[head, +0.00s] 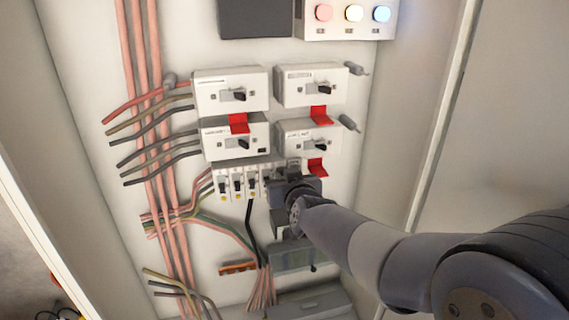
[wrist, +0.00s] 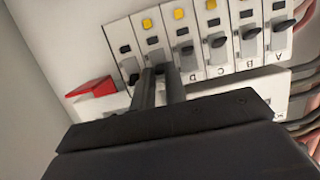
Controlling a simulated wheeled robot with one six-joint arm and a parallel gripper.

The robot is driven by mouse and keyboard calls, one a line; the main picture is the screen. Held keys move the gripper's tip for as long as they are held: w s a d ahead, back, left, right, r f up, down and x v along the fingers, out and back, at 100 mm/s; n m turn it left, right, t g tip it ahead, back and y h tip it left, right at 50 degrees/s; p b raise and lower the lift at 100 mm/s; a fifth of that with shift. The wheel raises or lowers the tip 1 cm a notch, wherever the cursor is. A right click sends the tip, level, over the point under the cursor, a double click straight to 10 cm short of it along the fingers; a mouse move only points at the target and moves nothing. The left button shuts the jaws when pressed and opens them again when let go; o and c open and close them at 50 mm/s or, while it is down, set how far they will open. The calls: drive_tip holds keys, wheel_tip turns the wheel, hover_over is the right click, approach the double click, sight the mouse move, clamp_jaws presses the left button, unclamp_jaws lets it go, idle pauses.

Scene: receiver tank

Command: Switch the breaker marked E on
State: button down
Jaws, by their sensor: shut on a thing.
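A row of small breakers (head: 238,184) sits under the larger switches in the head view. In the wrist view the row appears upside down, with letters A, C and D readable from the right. The breaker just left of D, which by the order is E (wrist: 147,40), has its letter hidden behind my fingers. My gripper (wrist: 160,74) has its two fingers close around that breaker's dark lever and is shut on it. In the head view my gripper (head: 284,181) covers the right part of the row.
Larger rotary switches (head: 232,92) with red tabs (head: 318,115) stand just above the breakers. One red tab (wrist: 92,88) is close left of my fingers in the wrist view. Cables (head: 150,130) run down the left. Cabinet walls (head: 405,130) flank the panel.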

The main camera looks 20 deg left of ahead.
drive_tip(key=shift+r+g+h+p, duration=0.3)
drive_tip(key=shift+g+p, duration=0.2)
drive_tip(key=shift+p, duration=1.25)
drive_tip(key=c, duration=1.7)
unclamp_jaws()
drive_tip(key=shift+w, duration=0.1)
drive_tip(key=v, duration=1)
drive_tip(key=shift+s+d+r, duration=0.1)
drive_tip(key=shift+s+r, duration=0.05)
drive_tip(key=shift+s, duration=0.25)
drive_tip(key=shift+w, duration=0.1)
drive_tip(key=shift+x, duration=5.4)
drive_tip(key=shift+d, duration=0.1)
